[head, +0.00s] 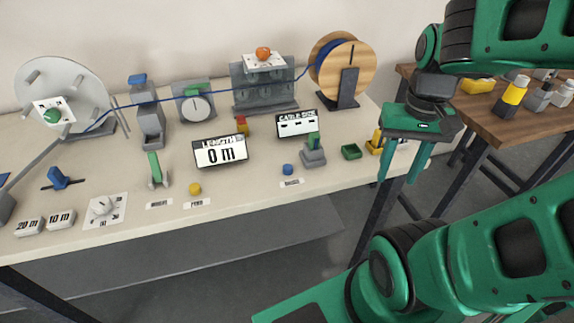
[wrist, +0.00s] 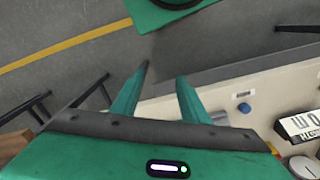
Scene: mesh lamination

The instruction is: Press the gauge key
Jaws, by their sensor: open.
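A small blue button (head: 288,169) sits near the front edge of the bench, behind a small white label (head: 291,183) too small to read surely. It is below the CABLE SIZE display (head: 297,124) and left of a grey stand with a green lever (head: 313,150). The wrist view also shows a blue button (wrist: 244,107) at the right. My gripper (head: 402,168) is open and empty, fingers pointing down, in the air at the bench's right end. It is well right of the blue button and apart from it. Its fingers (wrist: 163,75) show in the wrist view with a gap between them.
A yellow button (head: 194,189) and the LENGTH display (head: 220,151) reading 0 m stand left of the blue button. A green tray (head: 351,152) and yellow part (head: 375,143) lie between it and my gripper. A wooden spool (head: 355,65) stands behind; a brown table (head: 480,115) is right.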

